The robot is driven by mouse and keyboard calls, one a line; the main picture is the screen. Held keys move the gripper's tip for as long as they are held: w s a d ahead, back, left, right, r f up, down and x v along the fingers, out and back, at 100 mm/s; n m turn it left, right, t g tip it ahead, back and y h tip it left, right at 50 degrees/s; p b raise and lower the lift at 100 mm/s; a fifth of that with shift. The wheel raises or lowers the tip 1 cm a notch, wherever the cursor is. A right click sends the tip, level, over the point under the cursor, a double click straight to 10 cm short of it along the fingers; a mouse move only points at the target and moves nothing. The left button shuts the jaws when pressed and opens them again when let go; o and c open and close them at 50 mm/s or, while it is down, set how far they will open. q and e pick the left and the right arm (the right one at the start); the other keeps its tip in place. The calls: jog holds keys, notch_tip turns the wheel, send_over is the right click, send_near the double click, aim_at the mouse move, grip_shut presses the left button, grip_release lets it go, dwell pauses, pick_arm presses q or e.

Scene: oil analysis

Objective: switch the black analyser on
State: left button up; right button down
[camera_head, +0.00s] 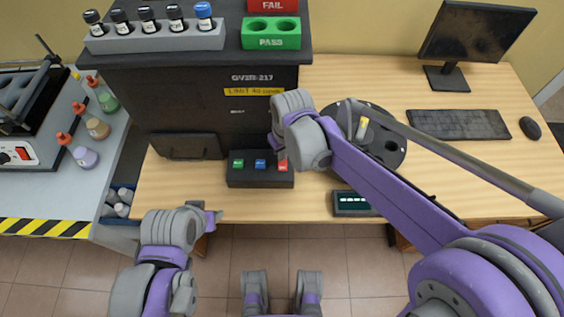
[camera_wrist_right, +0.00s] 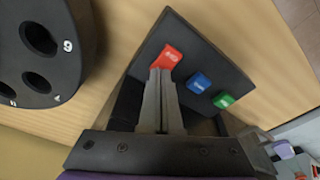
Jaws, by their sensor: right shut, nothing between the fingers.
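The black analyser (camera_head: 205,105) stands on the wooden table in the head view. A dark button box (camera_head: 260,181) sits at its front with a green button (camera_head: 238,163), a blue button (camera_head: 260,163) and a red button (camera_head: 283,166). My right gripper (camera_head: 280,155) is shut and empty at the red button. In the right wrist view its closed fingers (camera_wrist_right: 161,73) reach the near edge of the red button (camera_wrist_right: 171,54); I cannot tell if they touch or press it. The blue button (camera_wrist_right: 199,83) and green button (camera_wrist_right: 223,100) are uncovered. My left gripper (camera_head: 213,217) is left of the box, in front of the table.
A round black carousel (camera_head: 390,148) stands right of the button box, partly behind my right arm. A small display (camera_head: 352,203) lies at the table front. A vial rack (camera_head: 155,40) and green PASS block (camera_head: 271,40) sit on the analyser. A keyboard (camera_head: 458,124) is at right.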

jog(key=shift+f, duration=0.15)
jog(key=shift+r+p, duration=2.5)
jog(key=shift+r, duration=1.05)
jog(key=s+d+r+m+t+p, duration=0.2)
jog(key=s+d+m, duration=0.4)
jog(key=s+d, duration=0.9)
jog(key=d+t, duration=0.1)
jog(key=d, duration=0.1)
jog(key=shift+s+d+r+t+h+p, duration=0.2)
jog(key=shift+s+d+t+h+p, duration=0.1)
jog(key=shift+t+h+p, duration=0.1)
jog(key=shift+w, duration=0.1)
